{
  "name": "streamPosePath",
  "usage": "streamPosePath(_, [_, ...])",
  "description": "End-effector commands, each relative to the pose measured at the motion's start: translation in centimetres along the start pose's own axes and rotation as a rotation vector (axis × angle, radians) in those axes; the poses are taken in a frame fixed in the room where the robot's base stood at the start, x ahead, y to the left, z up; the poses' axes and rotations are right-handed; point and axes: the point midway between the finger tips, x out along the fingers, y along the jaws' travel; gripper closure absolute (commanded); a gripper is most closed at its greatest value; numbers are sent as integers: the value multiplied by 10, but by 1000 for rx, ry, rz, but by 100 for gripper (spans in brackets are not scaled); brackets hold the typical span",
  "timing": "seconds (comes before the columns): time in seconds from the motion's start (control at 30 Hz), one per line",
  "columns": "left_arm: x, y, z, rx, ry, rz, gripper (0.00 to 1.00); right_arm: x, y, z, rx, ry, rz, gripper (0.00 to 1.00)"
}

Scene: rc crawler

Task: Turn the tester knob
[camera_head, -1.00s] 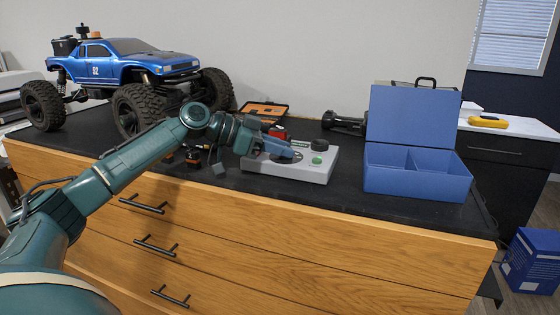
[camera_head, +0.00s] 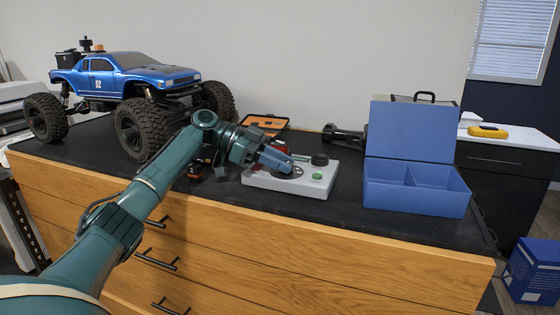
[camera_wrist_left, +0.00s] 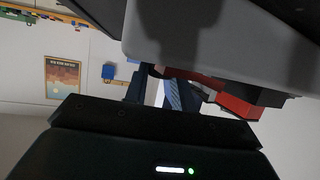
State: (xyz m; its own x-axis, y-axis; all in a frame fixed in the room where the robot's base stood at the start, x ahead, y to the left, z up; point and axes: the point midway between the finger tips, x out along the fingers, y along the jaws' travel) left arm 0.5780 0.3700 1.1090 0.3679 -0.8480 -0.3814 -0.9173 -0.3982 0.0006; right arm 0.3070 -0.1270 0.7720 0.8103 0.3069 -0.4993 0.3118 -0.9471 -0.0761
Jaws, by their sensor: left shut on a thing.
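The tester (camera_head: 262,180) is a light grey box lying flat on the black bench top. A green button (camera_head: 317,176) and a round black cap (camera_head: 319,160) show on its right half. My left gripper (camera_head: 288,166) reaches over the tester's left half, above a dark dial area. Its jaws are shut on the tester knob, which the fingers hide. In the left wrist view my fingers (camera_wrist_left: 165,92) are close together beside a grey body (camera_wrist_left: 215,40), and a red part (camera_wrist_left: 238,104) sits close to them. My right gripper is not in view.
A blue truck (camera_head: 125,78) with large tyres stands on the left of the bench. An open blue case (camera_head: 415,197) stands on the right. An orange-edged tray (camera_head: 266,121) and a black item (camera_head: 343,134) lie behind. Bench top is clear between tester and case.

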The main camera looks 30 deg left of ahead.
Motion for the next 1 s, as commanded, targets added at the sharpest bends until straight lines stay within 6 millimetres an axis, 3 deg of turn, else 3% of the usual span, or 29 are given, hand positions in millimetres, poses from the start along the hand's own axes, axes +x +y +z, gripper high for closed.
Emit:
streamPosePath(0.13, [0,0,0,0,-2,0,97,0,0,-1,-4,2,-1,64])
streamPosePath(0.17, [0,0,0,0,-2,0,73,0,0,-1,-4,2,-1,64])
streamPosePath(0.4, [0,0,0,0,-1,-1,53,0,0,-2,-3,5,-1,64])
streamPosePath(0.73, [-2,0,-5,2,1,-2,52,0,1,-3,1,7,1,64])
streamPosePath(1.0, [-20,0,-50,4,4,-2,52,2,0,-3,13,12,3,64])
